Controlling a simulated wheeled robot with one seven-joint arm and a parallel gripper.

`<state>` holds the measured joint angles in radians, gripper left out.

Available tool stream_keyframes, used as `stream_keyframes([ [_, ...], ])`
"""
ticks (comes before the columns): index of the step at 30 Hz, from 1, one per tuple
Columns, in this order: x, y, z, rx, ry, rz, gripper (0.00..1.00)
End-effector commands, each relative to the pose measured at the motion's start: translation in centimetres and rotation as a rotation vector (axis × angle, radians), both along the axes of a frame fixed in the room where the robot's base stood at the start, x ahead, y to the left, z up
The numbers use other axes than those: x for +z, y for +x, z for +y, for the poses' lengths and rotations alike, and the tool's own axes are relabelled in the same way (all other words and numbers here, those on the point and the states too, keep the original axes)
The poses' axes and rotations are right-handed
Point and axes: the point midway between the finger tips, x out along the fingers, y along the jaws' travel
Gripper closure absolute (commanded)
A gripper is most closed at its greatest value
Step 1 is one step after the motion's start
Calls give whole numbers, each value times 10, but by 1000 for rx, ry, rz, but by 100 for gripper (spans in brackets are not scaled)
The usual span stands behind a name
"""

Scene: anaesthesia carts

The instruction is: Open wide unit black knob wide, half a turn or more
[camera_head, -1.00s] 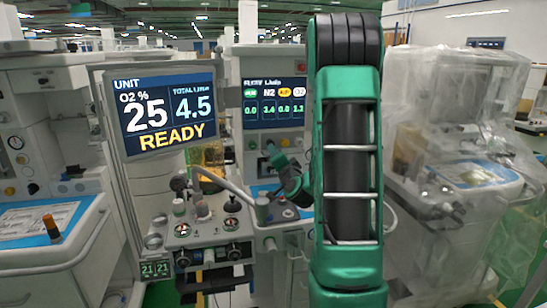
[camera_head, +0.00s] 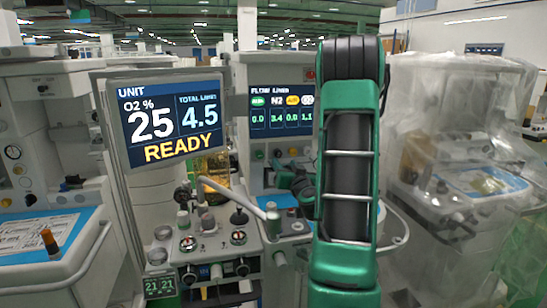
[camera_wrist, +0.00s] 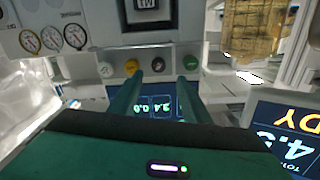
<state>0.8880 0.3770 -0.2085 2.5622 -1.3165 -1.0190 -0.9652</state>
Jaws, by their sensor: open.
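The wide unit (camera_head: 281,85) has a flow screen with a row of small round knobs below it. In the wrist view, where the unit appears upside down, the row holds a white knob, a yellow knob, a black knob (camera_wrist: 158,64) and a green knob. The black knob also shows small in the head view (camera_head: 277,153). My gripper (camera_wrist: 160,76) is open and empty. Its two fingers point toward the row, with the black knob between and beyond the tips in the picture. Contact is not visible. In the head view the gripper is small and partly hidden by my arm.
The narrow READY screen (camera_head: 165,122) stands left of the arm and shows at the wrist view's right edge. A curved grey pipe (camera_head: 235,196) and a panel with dials (camera_head: 213,242) lie below. A plastic-covered cart (camera_head: 455,170) stands at the right. Round gauges (camera_wrist: 52,38) show near the knobs.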

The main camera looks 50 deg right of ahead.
Motion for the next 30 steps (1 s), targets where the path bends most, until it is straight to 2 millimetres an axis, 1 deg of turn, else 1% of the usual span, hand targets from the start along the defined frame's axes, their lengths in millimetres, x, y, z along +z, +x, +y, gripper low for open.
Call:
stream_keyframes([
  [8,1,17,-12,1,-5,1,57],
  [25,0,74,-48,-3,-3,-1,57],
  [30,0,85,-56,-5,-2,-1,57],
])
